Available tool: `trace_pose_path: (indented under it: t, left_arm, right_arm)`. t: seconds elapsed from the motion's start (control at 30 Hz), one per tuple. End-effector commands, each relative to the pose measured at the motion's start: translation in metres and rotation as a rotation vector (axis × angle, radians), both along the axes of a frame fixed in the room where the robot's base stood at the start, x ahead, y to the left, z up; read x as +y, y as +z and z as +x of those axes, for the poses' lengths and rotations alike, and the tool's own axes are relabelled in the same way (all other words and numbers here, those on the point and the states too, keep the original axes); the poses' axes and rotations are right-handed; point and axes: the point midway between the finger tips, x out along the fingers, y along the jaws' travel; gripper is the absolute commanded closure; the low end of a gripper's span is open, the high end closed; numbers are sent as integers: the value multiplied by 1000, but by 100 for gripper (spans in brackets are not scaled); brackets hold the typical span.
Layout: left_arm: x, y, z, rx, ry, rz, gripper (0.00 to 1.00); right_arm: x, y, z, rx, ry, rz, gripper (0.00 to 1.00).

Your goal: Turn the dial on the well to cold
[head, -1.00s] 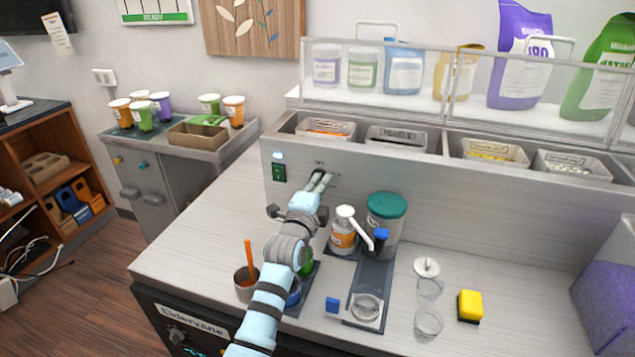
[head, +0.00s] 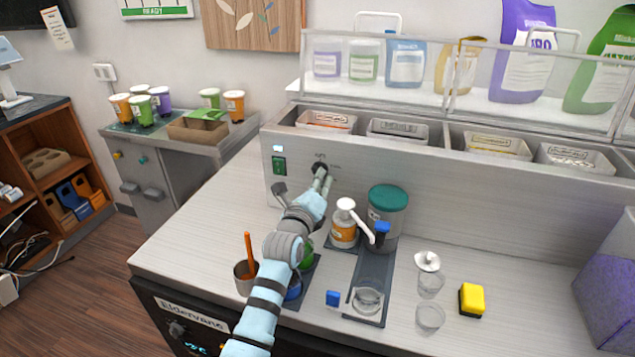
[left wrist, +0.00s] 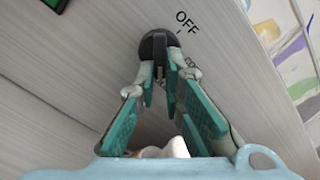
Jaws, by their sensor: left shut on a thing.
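The dial is a dark round knob on the front panel of the well (head: 420,165). In the head view the dial (head: 320,167) sits right of the green switch, partly covered by my gripper. In the left wrist view the dial (left wrist: 153,46) shows beyond the fingers, with "OFF" printed beside it and a second label partly hidden by a finger. My left gripper (head: 323,176) reaches up to the panel. In the left wrist view its fingertips (left wrist: 160,80) are closed on the dial's grip. I cannot read where the dial points. My right gripper is not in view.
A green switch (head: 279,165) is left of the dial. A pump bottle (head: 344,232) and a teal-lidded jar (head: 387,212) stand close on the right of my arm. A cup with an orange stick (head: 246,278) stands left of it. A yellow block (head: 471,300) lies at right.

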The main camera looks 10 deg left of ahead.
Motion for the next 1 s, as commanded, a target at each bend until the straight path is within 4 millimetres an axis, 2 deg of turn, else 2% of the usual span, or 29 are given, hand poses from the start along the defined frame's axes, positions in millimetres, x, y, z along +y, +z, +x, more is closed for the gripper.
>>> trace_pose_path:
  t: [0.3, 0.73, 0.77, 0.87, 1.0]
  left_arm:
    - [1, -5, 0, 4, -1, 92, 100]
    - [1, -6, 0, 5, -1, 104, 100]
    - [1, -6, 0, 5, -1, 104, 89]
    - [1, -5, 0, 3, -1, 103, 73]
    - [1, -4, 0, 1, 0, 102, 71]
  right_arm:
    - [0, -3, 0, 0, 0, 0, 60]
    - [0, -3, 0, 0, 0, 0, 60]
    - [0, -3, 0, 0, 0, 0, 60]
    - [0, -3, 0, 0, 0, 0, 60]
    - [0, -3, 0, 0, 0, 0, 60]
